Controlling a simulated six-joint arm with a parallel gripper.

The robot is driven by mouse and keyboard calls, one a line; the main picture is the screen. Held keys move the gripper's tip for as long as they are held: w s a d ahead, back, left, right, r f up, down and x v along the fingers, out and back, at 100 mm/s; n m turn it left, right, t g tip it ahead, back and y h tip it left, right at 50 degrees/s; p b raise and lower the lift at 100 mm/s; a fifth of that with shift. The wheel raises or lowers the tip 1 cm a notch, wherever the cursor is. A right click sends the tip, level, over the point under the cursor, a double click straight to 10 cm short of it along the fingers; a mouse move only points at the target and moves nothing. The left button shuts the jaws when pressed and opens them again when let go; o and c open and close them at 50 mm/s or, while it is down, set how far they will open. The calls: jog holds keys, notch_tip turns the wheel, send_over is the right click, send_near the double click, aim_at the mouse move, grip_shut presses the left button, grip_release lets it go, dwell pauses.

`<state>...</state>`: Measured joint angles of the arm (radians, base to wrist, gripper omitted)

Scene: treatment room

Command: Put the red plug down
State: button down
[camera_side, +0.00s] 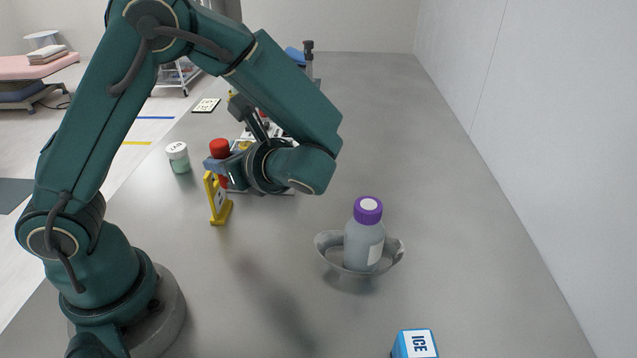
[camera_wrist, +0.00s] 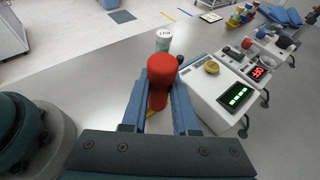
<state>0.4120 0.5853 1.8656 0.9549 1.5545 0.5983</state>
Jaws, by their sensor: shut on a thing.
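The red plug (camera_side: 219,149) is a red cylinder with a wider rounded head. My gripper (camera_side: 222,166) is shut on it. In the wrist view the plug (camera_wrist: 159,80) stands between the two blue-grey fingers of my gripper (camera_wrist: 158,112), head toward the camera. In the side view it is upright, above the grey table (camera_side: 420,130) and close to a yellow stand (camera_side: 215,200). The plug's lower end is hidden, so I cannot tell whether it touches anything.
A white device with green and red displays (camera_wrist: 222,90) stands right of my gripper in the wrist view. A white-lidded jar (camera_side: 178,157) is close behind the plug. A purple-capped bottle (camera_side: 364,240) sits in a grey dish (camera_side: 330,245). An ICE box (camera_side: 414,344) is at the front.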

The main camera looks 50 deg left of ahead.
jog(key=s+d+f+n+g+h, duration=0.2)
jog(key=s+d+n+g+h, duration=0.55)
jog(key=n+g+h, duration=0.65)
jog(key=w+d+r+n+t+h, duration=0.45)
jog(key=d+n+t+h, duration=0.45)
jog(key=n, duration=0.5)
jog(key=s+d+f, duration=0.1)
jog(key=d+f, duration=0.1)
jog(key=d, duration=0.1)
jog(key=s+d+f+g+h, duration=0.1)
jog(key=d+f, duration=0.2)
jog(key=s+d+f+g, duration=0.1)
jog(key=d+f, duration=0.1)
jog(key=d, duration=0.1)
jog(key=shift+s+d+f+h, duration=0.15)
jog(key=shift+d+f+h, duration=0.1)
jog(key=shift+d+h, duration=0.1)
jog(key=shift+d+f, duration=0.15)
jog(key=shift+f, duration=1.95)
jog(key=shift+f, duration=0.15)
